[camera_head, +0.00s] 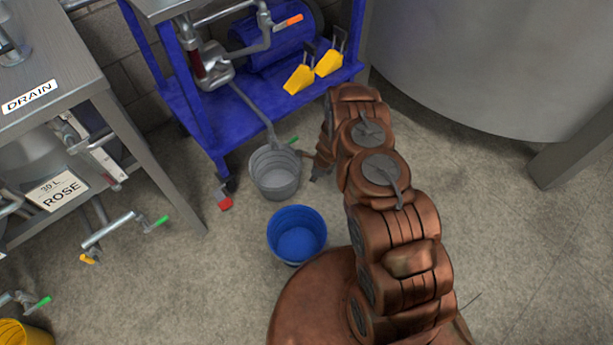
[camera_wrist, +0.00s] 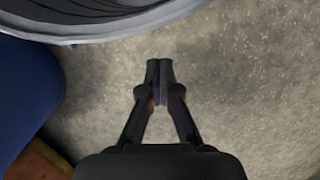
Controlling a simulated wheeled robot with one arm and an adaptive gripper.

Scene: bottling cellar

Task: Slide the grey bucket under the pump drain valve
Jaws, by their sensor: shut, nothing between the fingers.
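The grey bucket (camera_head: 275,178) stands upright on the floor in front of the blue pump cart. A grey drain pipe (camera_head: 248,103) slopes down from the pump, and its lower end with a green-handled valve (camera_head: 292,140) overlaps the bucket's far rim in the head view. I cannot tell how far the outlet reaches over the opening. My gripper (camera_head: 308,155) is low, just right of the bucket, partly hidden by my arm. In the wrist view my gripper (camera_wrist: 159,70) is shut and empty, with the grey bucket's rim (camera_wrist: 120,28) beyond its tips; contact is unclear.
A blue bucket (camera_head: 297,236) stands close in front of the grey one and shows at the left of the wrist view (camera_wrist: 25,95). The blue cart (camera_head: 207,125) and a large steel tank (camera_head: 470,60) stand behind. A steel bench (camera_head: 150,160) is left. Floor at right is clear.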

